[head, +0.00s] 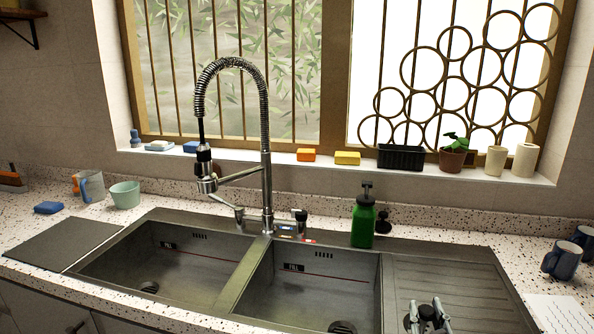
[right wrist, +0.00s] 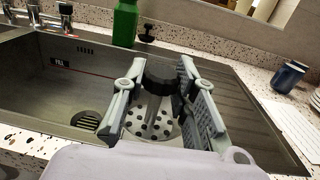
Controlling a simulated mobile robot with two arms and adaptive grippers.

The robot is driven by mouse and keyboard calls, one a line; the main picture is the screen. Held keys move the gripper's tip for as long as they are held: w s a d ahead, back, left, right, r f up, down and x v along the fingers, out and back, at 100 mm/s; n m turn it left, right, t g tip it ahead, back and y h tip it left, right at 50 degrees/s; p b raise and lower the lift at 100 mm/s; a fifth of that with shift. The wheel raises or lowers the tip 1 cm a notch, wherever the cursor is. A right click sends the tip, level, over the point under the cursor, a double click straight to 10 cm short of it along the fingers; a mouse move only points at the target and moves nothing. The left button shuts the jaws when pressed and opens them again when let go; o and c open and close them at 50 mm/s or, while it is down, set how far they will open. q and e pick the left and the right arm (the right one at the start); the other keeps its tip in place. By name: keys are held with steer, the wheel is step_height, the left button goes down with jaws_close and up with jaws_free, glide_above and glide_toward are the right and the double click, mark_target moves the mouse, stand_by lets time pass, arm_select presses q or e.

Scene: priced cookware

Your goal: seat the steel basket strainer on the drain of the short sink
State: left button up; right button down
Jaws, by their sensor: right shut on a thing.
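My right gripper (head: 428,316) shows at the bottom right of the head view, over the ribbed drainboard. In the right wrist view its two fingers (right wrist: 163,100) are shut on the steel basket strainer (right wrist: 153,122), a perforated round bowl with a central post. Part of the strainer is hidden by the fingers. The left basin (head: 185,262) has a dark drain (head: 149,287). The right basin (head: 310,285) has a drain (head: 342,327) at the bottom edge; this drain also shows in the right wrist view (right wrist: 86,120), left of the gripper. My left gripper is not in view.
A tall spring faucet (head: 267,170) stands behind the divider between the basins. A green soap bottle (head: 363,222) stands behind the right basin. Dark blue mugs (head: 563,260) and a white paper (head: 560,312) lie at the right. Both basins look empty.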

steer(key=s+a+f+n+y, duration=0.1)
steer(key=s+a+n+y, duration=0.15)
steer(key=s+a, duration=0.6)
steer(key=w+d+r+m+h, duration=0.2)
steer(key=w+d, duration=0.4)
steer(key=w, duration=0.1)
steer(key=w+d+r+m+h, duration=0.2)
steer(key=w+d+h, duration=0.1)
steer(key=w+d, duration=0.4)
steer(key=w+d+r+m+g+h, duration=0.1)
steer(key=w+d+r+h, duration=0.1)
steer(key=w+d+r, duration=0.2)
steer(key=w+d+r+m+g+h, duration=0.2)
steer(key=w+d+r, duration=0.2)
steer(key=d+r, duration=0.2)
steer(key=d, duration=0.2)
steer(key=shift+w+d+h, duration=0.35)
steer(key=shift+d, duration=0.05)
steer(key=shift+f+b, duration=1.65)
steer(key=shift+f, duration=8.1)
steer(key=shift+f, duration=0.1)
steer(key=c, duration=1.3)
jaws_free()
